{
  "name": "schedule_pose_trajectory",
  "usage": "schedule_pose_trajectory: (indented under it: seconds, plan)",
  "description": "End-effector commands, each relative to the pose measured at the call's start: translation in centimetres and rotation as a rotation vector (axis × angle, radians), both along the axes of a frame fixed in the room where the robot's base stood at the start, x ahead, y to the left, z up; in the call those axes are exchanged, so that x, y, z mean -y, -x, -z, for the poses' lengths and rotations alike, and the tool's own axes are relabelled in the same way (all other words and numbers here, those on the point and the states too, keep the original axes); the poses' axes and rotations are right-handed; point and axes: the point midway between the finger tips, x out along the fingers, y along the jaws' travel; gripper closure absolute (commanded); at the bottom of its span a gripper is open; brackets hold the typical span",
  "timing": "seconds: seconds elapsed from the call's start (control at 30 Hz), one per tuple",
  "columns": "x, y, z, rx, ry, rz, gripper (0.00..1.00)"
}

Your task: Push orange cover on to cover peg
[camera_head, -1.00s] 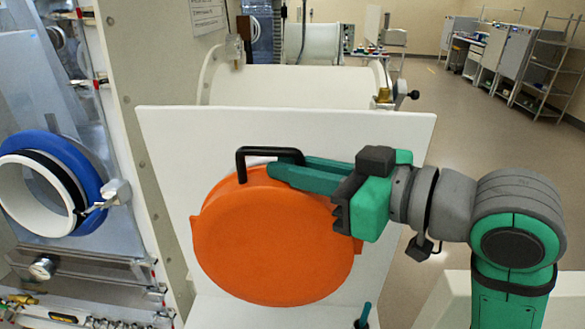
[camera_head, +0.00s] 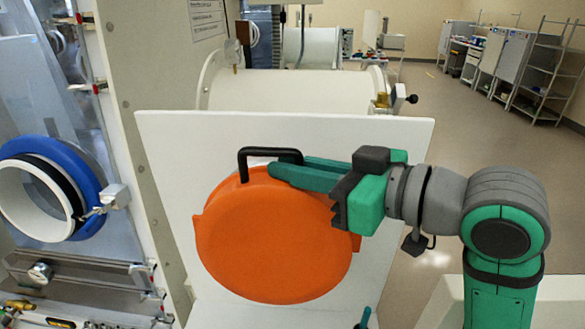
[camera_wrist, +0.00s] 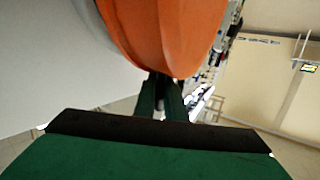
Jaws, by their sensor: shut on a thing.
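The orange cover (camera_head: 275,240) is a large round disc standing upright in front of a white panel (camera_head: 400,150). A black handle (camera_head: 270,151) shows at its top edge in the head view. My gripper (camera_head: 258,168) reaches in from the right with its green fingers at the cover's top, beside the handle, and is shut on the handle. In the wrist view the orange cover (camera_wrist: 165,30) lies just beyond the fingers (camera_wrist: 160,92). The cover peg is not visible; the cover hides the panel behind it.
A blue-ringed glovebox port (camera_head: 50,190) is at the left. A white cylinder (camera_head: 290,88) lies behind the panel. A green-handled item (camera_head: 364,318) stands at the panel's lower right. Open floor (camera_head: 460,140) and shelves (camera_head: 545,75) are at the right.

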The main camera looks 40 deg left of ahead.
Motion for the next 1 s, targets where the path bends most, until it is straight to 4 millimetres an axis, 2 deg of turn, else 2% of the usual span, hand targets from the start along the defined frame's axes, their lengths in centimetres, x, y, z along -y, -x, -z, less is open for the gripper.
schedule_pose_trajectory:
  seconds: [1.0]
  plan:
    - [-0.48,-0.81,0.05,0.0,-0.002,0.0,1.0]
